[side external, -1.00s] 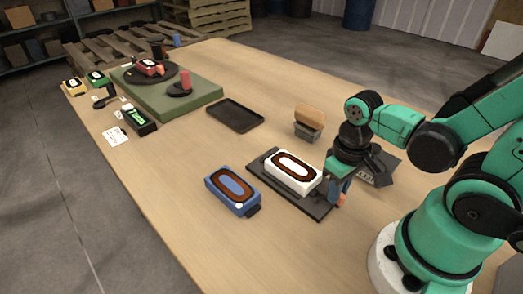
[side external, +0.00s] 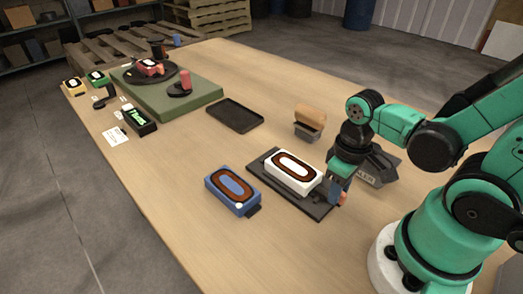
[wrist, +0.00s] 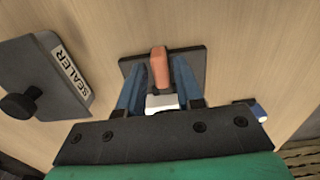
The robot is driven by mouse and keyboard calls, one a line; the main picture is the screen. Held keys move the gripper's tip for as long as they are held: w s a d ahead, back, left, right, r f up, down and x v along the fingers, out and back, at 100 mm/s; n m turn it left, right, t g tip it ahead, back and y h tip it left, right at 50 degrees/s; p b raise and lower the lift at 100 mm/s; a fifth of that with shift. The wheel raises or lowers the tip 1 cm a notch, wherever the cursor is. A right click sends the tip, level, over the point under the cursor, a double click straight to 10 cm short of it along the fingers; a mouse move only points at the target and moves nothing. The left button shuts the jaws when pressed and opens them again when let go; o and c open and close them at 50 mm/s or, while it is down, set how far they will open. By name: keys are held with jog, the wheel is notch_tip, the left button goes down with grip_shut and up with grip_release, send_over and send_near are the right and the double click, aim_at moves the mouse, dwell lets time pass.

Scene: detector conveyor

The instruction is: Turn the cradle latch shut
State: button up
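The cradle is a dark plate (side external: 318,208) on the table, with a white detector (side external: 292,172) with a brown ring seated on it. The latch is a salmon-orange lever (wrist: 159,68) at the cradle's near right end; a bit of it shows in the side view (side external: 343,198). My gripper (wrist: 160,80) is over that end, pointing down, its blue fingers apart on either side of the lever. The lever lies between them, with narrow gaps visible. The side view shows the gripper (side external: 337,190) low at the plate, hiding much of the latch.
A grey sealer (side external: 376,168) stands right beside my gripper; it also shows in the wrist view (wrist: 48,75). A blue detector (side external: 232,191) lies left of the cradle. An empty black tray (side external: 235,115) and a small bin (side external: 309,124) are behind. The table's left front is clear.

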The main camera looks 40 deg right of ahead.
jog(key=shift+r, duration=0.1)
jog(key=shift+r, duration=2.7)
